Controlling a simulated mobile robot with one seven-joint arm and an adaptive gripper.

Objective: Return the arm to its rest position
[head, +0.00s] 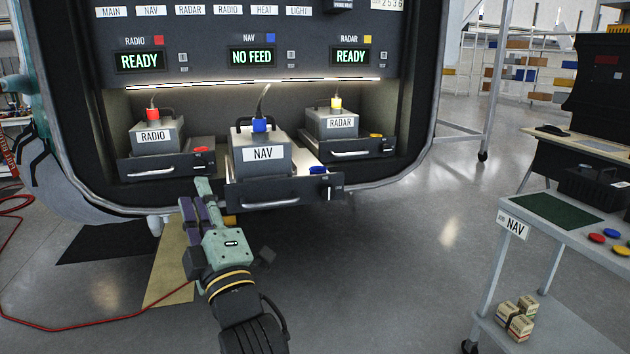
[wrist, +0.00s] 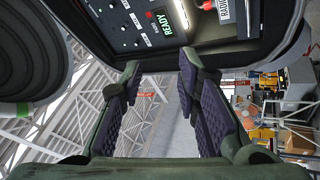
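My gripper (head: 196,205) is in front of the equipment bay, below and left of the pulled-out NAV drawer (head: 285,193). In the wrist view my gripper (wrist: 158,80) shows its two padded fingers spread apart with nothing between them. My arm reaches up from the bottom of the head view. The NAV unit (head: 262,155) sits on its drawer with a blue connector on top. Whether my fingertips touch the drawer edge cannot be told.
The RADIO unit (head: 153,136) and RADAR unit (head: 338,123) sit in the bay under READY displays; the NAV display (head: 251,56) reads NO FEED. A NAV cart (head: 550,215) stands right. A red cable (head: 95,325) lies on the floor at left. Open floor lies between bay and cart.

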